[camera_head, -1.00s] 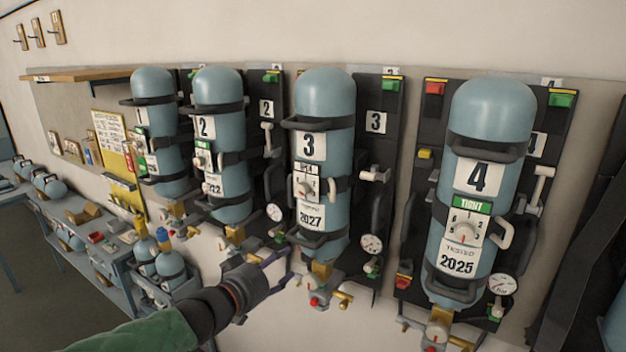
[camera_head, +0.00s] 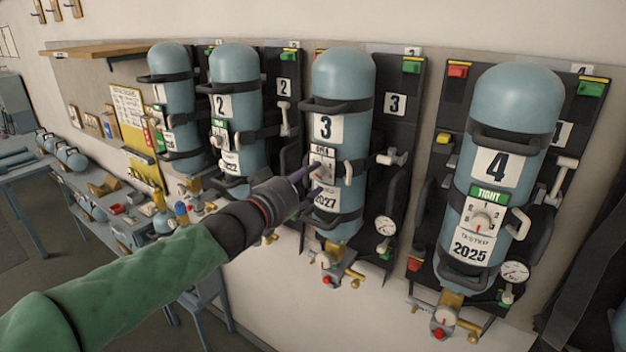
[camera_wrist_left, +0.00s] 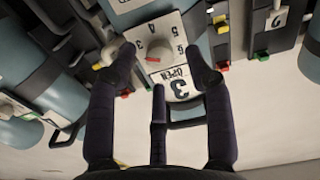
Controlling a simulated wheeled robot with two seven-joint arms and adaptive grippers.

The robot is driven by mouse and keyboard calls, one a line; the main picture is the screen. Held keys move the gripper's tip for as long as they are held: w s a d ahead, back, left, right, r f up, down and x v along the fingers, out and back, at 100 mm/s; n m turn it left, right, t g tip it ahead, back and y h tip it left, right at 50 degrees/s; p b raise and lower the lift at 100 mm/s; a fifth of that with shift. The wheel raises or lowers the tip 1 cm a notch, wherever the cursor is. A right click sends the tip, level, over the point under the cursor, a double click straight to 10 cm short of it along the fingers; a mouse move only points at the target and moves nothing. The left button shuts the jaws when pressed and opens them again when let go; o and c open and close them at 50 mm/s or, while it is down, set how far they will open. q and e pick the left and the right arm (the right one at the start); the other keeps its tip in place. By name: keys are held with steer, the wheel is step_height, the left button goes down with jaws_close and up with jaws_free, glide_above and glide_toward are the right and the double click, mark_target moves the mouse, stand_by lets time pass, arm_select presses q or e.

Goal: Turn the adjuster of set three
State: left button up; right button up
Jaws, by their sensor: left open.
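Set three is a blue cylinder (camera_head: 343,80) with a number 3 plate (camera_head: 325,127), strapped to a dark board. Its adjuster, a pale round knob (camera_wrist_left: 159,50) with a red mark on a numbered dial, sits by an OPEN label (camera_wrist_left: 173,74) in the left wrist view. In the head view the dial is partly hidden by my fingers. My left gripper (camera_head: 318,178) is open, its fingers pointing at the dial. In the left wrist view the open gripper (camera_wrist_left: 162,56) has fingertips on either side of the knob; contact cannot be told. My right gripper is not in view.
Set two (camera_head: 234,66) stands to the left and set four (camera_head: 515,95) to the right, with a TIGHT label. Handles, valves and a gauge (camera_head: 386,226) stick out around set three. A cluttered bench (camera_head: 100,230) is at the left.

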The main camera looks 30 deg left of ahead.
arm_select(q)
steer(key=shift+w+d, duration=0.1)
steer(key=shift+w, duration=1.15)
jaws_close()
steer(key=shift+m, duration=0.3)
steer(key=m+b, duration=0.1)
steer(key=m, duration=0.4)
steer(key=shift+f+b, duration=0.1)
steer(key=shift+b, duration=0.3)
steer(key=m+b, duration=0.1)
steer(key=m, duration=0.5)
